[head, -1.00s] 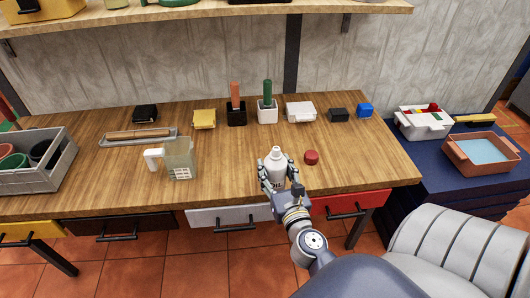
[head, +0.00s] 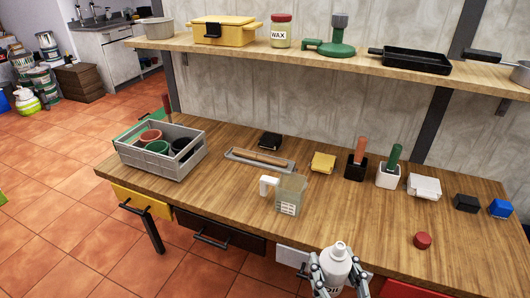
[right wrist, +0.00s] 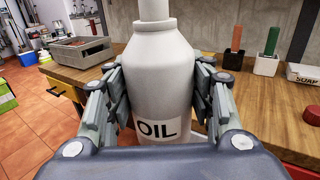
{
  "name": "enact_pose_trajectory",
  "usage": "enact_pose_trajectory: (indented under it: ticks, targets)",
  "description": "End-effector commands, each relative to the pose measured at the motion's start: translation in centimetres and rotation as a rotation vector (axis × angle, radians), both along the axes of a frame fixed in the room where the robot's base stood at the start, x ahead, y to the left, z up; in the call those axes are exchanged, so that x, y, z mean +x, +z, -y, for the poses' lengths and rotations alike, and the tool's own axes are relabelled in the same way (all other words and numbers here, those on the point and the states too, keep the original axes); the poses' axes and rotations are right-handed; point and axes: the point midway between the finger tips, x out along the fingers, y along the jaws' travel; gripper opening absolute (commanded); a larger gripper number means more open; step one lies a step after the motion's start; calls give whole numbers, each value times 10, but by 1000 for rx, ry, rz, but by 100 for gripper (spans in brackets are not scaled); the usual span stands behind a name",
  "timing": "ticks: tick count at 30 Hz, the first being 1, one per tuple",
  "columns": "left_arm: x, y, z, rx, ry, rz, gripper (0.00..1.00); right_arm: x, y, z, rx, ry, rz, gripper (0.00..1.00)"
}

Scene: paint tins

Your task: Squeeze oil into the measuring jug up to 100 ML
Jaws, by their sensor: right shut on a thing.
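The white oil bottle (head: 335,267) is upright at the bottom of the head view, at the table's front edge. My right gripper (head: 338,277) is shut around its body. In the right wrist view the bottle (right wrist: 160,80) stands between both fingers and its label reads OIL. The measuring jug (head: 290,194) is clear with a white handle and stands on the table, left of and beyond the bottle. I cannot read its marks or see any oil in it. My left gripper is not in view.
A grey crate (head: 162,163) with cups stands at the table's left end. A tray with a rolling-pin-like stick (head: 260,158) lies behind the jug. A red cap (head: 423,240) lies right of the bottle. The table around the jug's front is clear.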

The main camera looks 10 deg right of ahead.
Motion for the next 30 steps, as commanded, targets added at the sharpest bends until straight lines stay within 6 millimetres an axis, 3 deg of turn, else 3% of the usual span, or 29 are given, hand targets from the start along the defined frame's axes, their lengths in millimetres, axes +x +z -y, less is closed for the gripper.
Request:
enact_pose_trajectory:
  ticks: [19, 23, 30]
  targets:
    - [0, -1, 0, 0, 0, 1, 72, 4, -3, 6, -4, -14, 2, 38]
    - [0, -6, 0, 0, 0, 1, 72, 21, -19, 33, -20, -76, 4, 38]
    - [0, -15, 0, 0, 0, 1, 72, 58, -53, 118, -24, -269, 5, 38]
